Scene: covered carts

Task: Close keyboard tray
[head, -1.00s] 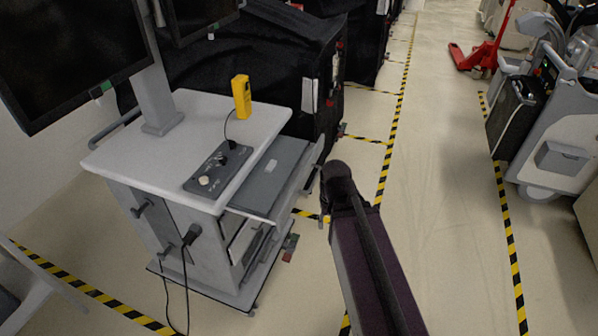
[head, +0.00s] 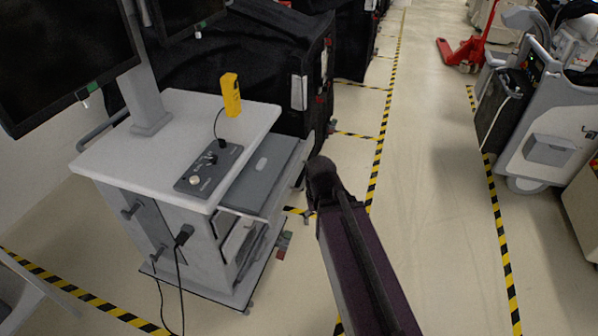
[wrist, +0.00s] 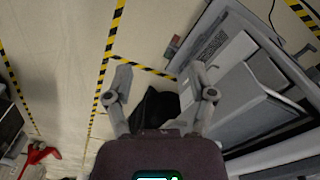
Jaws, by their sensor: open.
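The grey keyboard tray (head: 262,178) is pulled out from under the white top of the cart (head: 180,130) in the head view. Its front rail faces right, toward my arm. My gripper (head: 309,218) is just right of the tray's front, partly hidden behind my own dark arm. In the wrist view my gripper (wrist: 160,85) is open, its two fingers spread with nothing between them. The cart shows at the right of the wrist view, beside the right finger. I cannot tell whether that finger touches it.
A yellow handheld device (head: 231,95) and a dark control panel (head: 208,167) sit on the cart top. Black covered carts (head: 240,65) stand behind. Black-and-yellow floor tape (head: 376,165) runs along the open aisle. A grey machine (head: 545,110) stands at the right.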

